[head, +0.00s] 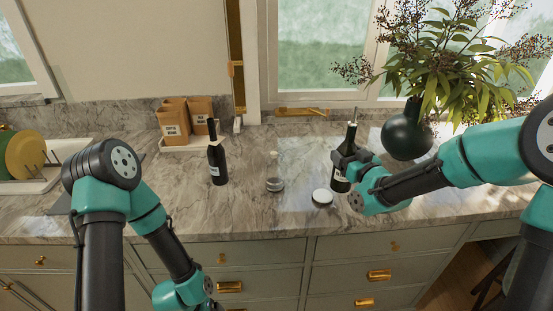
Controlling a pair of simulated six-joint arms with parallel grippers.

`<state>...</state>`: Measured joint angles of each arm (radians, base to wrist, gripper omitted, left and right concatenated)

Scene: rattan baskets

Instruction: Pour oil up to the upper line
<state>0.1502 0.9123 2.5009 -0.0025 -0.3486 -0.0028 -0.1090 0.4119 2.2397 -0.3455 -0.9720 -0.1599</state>
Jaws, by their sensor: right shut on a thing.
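A dark bottle with a pale label and a thin spout (350,135) stands upright on the counter, right of the middle. My right gripper (343,164) is shut on this bottle around its body. A small clear glass vessel (275,176) stands left of it near the middle; any lines on it are too small to make out. A second dark bottle (217,160) stands upright further left. A round white-topped lid or disc (322,197) lies in front of the held bottle. My left arm hangs at the front left, and its gripper is out of the picture.
Two brown packages (187,120) stand on a pale tray at the back. A round dark vase (407,135) with leafy branches stands at the right, close to my right arm. A rack with plates (25,155) is at the far left. The counter (245,215) is clear along its front.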

